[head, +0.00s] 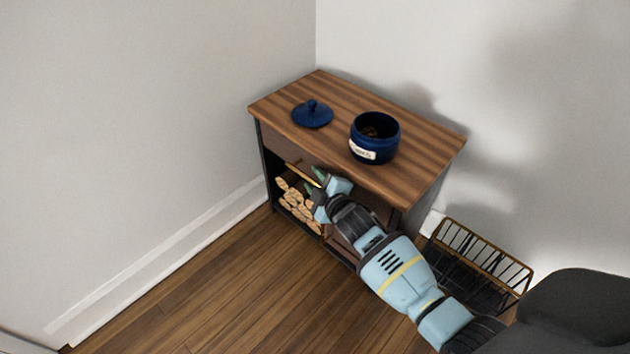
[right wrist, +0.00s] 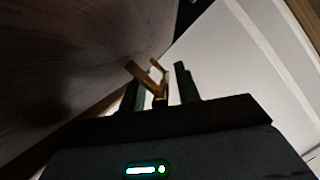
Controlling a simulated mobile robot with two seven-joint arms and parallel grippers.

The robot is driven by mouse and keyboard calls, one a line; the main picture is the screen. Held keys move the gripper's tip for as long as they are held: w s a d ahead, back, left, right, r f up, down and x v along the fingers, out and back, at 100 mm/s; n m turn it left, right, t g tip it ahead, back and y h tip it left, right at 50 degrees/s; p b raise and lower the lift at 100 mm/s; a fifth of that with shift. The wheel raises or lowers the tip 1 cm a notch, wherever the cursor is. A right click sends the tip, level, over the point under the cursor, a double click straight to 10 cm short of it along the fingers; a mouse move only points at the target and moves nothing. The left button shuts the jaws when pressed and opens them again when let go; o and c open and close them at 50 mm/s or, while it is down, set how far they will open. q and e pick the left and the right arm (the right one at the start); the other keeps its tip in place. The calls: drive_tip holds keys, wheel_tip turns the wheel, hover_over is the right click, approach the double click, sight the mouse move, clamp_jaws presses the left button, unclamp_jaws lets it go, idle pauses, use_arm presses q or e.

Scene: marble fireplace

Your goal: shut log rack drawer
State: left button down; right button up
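The log rack (head: 405,185) is a wooden-topped cabinet with split logs (head: 296,205) in its lower left bay. Its drawer (head: 285,147) is directly under the top, with a brass bar handle (head: 299,168). The drawer looks nearly flush, but my arm hides part of it and I cannot tell if a gap is left. My right gripper (head: 321,181) is at the handle in front of the drawer. In the right wrist view, its two dark fingers (right wrist: 160,88) stand apart with the brass handle (right wrist: 147,80) between them. My left gripper is not in view.
A blue jar (head: 375,138) with a white label stands uncovered on the top, its blue lid (head: 312,115) beside it. A black wire basket with a brass rim (head: 488,255) is on the floor right of the rack. Wooden floor (head: 215,290) at the front left is clear.

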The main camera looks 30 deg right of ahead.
drive_tip(key=shift+s, duration=0.1)
drive_tip(key=p+v, duration=0.3)
drive_tip(key=v, duration=0.4)
drive_tip(key=shift+s+r+p, duration=0.15)
drive_tip(key=shift+s+p, duration=0.1)
drive_tip(key=shift+p, duration=0.05)
drive_tip(key=shift+s, duration=0.1)
